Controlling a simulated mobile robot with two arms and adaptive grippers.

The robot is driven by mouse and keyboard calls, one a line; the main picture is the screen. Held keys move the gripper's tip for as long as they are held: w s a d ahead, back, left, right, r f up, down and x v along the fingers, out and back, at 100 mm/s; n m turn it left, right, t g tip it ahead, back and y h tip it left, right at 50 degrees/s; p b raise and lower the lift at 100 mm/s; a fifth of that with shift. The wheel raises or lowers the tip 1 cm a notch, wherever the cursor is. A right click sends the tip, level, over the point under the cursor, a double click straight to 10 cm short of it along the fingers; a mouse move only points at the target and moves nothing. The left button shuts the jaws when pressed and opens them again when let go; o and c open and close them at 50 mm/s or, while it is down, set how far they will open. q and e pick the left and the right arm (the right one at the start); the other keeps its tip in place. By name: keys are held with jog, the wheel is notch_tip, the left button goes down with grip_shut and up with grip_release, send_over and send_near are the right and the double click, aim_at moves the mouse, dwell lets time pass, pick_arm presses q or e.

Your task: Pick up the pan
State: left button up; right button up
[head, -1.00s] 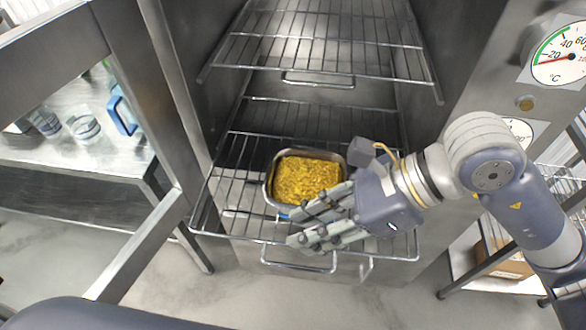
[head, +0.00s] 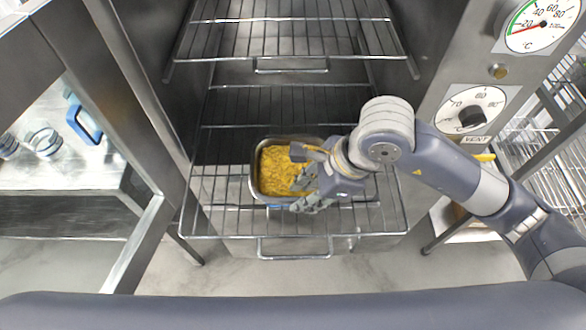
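The pan (head: 254,183) is a rectangular metal tray filled with yellow rice (head: 283,172). It sits on the lower pulled-out wire rack of the open oven in the head view. My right gripper (head: 303,192) reaches in from the right, with its fingers over the pan's right front part. The fingers look spread, and nothing shows between them. Whether they touch the pan's rim cannot be told. They and the wrist hide the pan's right side. My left gripper is not in view.
The lower wire rack (head: 225,222) juts out of the oven. An upper rack (head: 290,37) hangs above and behind it. The oven's control panel with dials (head: 472,112) is on the right. A steel table (head: 60,175) with glass containers and a blue-handled item stands at the left.

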jog(key=shift+p+x, duration=0.3)
jog(key=shift+x, duration=1.25)
jog(key=shift+a, duration=0.1)
jog(key=shift+c, duration=0.6)
jog(key=shift+r, duration=0.1)
grip_shut()
